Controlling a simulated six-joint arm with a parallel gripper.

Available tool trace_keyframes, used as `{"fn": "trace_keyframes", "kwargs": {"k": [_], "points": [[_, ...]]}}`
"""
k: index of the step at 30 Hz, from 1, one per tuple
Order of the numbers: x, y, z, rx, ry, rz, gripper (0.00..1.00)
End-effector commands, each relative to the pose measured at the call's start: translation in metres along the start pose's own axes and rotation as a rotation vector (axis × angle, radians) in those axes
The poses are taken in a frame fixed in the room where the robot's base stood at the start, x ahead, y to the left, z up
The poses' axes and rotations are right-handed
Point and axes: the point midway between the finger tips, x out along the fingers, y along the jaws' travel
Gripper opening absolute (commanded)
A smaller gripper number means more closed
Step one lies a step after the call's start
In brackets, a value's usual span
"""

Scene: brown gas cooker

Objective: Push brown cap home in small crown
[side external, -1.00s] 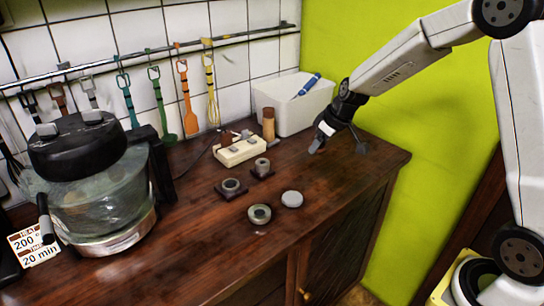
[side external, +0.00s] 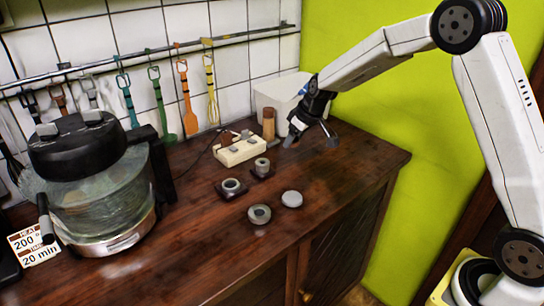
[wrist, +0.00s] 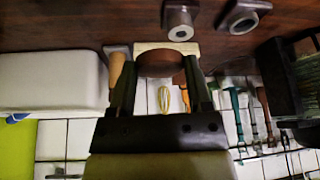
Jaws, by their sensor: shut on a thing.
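My gripper (side external: 311,138) hangs above the counter, right of the wooden bottle. In the wrist view my gripper (wrist: 160,65) is shut on a round brown cap (wrist: 160,63), which spans the gap between its fingertips. The cap cannot be made out in the side view. What looks like the small crown (side external: 262,167) is a narrow grey metal collar on a dark square base, left of and in front of my gripper. It also shows in the wrist view (wrist: 180,20), apart from the cap. A wider collar (side external: 231,187) stands beside it.
A cream block (side external: 240,150) with small parts on it stands behind the collars. The wooden bottle (side external: 268,124) and white bin (side external: 278,98) are near the wall. A grey-green ring (side external: 259,214) and pale disc (side external: 292,199) lie in front. A glass cooker (side external: 92,190) fills the left.

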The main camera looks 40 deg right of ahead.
Motion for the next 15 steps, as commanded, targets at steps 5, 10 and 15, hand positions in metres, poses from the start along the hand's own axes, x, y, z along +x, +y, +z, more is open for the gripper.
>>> {"fn": "trace_keyframes", "kwargs": {"k": [5,10,15], "points": [[0.021,-0.012,-0.030,-0.005,0.000,-0.003,0.08],[0.037,-0.022,-0.051,-0.004,0.000,-0.003,0.08],[0.046,-0.028,-0.064,-0.003,0.001,0.000,0.08]]}}
